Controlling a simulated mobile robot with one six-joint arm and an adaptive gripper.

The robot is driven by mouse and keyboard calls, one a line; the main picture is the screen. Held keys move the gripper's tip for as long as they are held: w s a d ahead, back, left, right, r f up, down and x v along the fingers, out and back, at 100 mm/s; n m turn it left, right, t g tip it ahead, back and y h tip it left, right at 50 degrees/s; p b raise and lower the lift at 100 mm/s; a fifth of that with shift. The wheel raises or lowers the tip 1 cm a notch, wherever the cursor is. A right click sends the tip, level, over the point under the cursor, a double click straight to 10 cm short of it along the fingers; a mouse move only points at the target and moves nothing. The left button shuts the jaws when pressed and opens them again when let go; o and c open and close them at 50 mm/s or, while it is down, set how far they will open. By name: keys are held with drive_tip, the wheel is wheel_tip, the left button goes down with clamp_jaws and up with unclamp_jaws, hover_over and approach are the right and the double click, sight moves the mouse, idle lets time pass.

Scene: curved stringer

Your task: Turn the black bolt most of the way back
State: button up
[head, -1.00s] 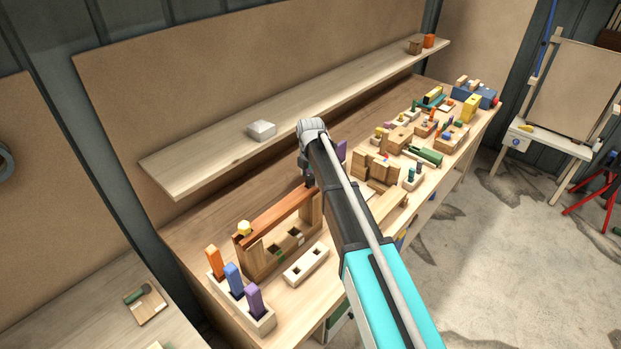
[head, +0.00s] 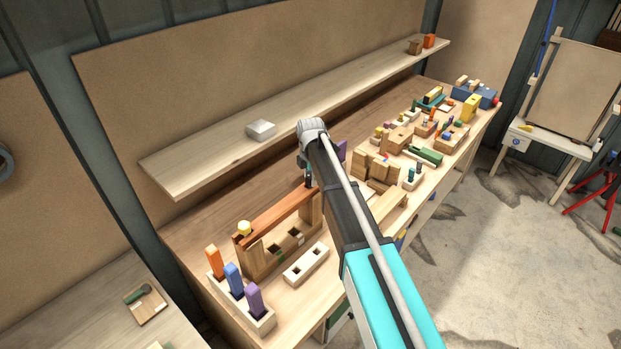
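A red-brown curved stringer (head: 276,213) lies along the top of a wooden block frame (head: 268,257) on the bench. A yellow bolt head (head: 244,228) stands at its left end. A small dark upright piece (head: 308,180), which looks like the black bolt, stands at its right end. My arm comes up from the lower right, and its grey wrist (head: 311,128) is above and beside that end. My gripper's fingers are mostly hidden behind the wrist and arm. I cannot tell whether they touch the bolt, or how far it is turned.
A pale block with orange, blue and purple pegs (head: 254,299) and a two-holed block (head: 305,264) stand at the front left. A shelf (head: 200,165) runs behind the arm with a grey box (head: 261,131). Many wooden pieces crowd the bench to the right.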

drive_tip(key=c, duration=0.5)
drive_tip(key=shift+o, duration=0.2)
drive_tip(key=shift+n, duration=0.9)
drive_tip(key=o, duration=1.2)
drive_tip(key=shift+r, duration=0.2)
